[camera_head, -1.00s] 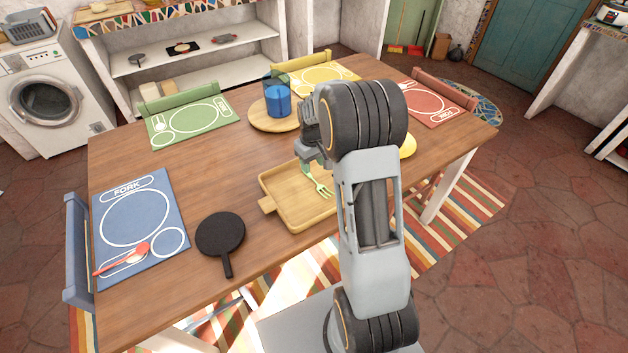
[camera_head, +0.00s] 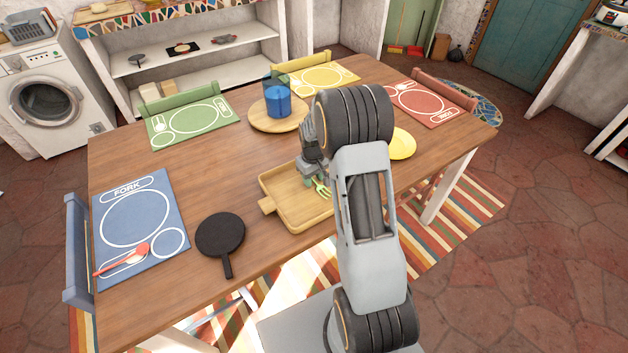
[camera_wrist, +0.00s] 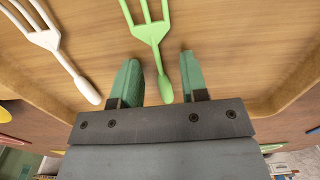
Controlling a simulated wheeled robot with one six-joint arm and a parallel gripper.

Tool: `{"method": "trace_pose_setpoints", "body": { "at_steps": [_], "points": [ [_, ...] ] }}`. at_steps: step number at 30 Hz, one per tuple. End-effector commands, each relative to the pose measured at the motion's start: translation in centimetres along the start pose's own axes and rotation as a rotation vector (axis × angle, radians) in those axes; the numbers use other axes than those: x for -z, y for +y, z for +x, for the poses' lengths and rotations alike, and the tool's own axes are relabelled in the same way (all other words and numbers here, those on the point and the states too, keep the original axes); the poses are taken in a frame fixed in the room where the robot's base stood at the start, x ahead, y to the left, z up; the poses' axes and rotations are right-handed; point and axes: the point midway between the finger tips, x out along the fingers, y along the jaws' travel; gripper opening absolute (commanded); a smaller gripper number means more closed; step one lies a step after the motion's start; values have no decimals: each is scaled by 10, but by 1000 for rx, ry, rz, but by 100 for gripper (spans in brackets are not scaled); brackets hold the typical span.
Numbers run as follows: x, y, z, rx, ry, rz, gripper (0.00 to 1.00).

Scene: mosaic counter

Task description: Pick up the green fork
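The green fork (camera_wrist: 151,35) lies in the wooden tray (camera_head: 282,205). In the wrist view its tines point away from my gripper and its handle end lies between my two fingers. My gripper (camera_wrist: 162,80) is open, with a green finger on either side of the handle and a gap on both sides. In the head view my gripper (camera_head: 312,178) is low over the tray, and part of the green fork (camera_head: 321,188) shows beside it. A white fork (camera_wrist: 55,45) lies left of the green fork in the wrist view.
A black pan (camera_head: 220,234) lies left of the tray. A round board (camera_head: 262,121) with blue cups (camera_head: 278,101) stands behind it. A yellow plate (camera_head: 402,144) is right of my arm. Blue (camera_head: 170,225), green, yellow and red placemats lie around the table edges.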

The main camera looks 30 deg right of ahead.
Motion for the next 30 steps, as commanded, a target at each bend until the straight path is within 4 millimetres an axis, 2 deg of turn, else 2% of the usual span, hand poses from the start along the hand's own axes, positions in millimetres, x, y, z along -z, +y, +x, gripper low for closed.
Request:
{"method": "trace_pose_setpoints", "body": {
  "at_steps": [2, 12, 23, 26, 30],
  "points": [
    [0, 0, 0, 0, 0, 0, 32],
    [0, 0, 0, 0, 0, 0, 0],
    [0, 0, -4, -1, 2, 0, 0],
    [1, 0, -12, -1, 2, 0, 0],
    [1, 0, -32, -2, 5, 0, 0]
  ]
}}
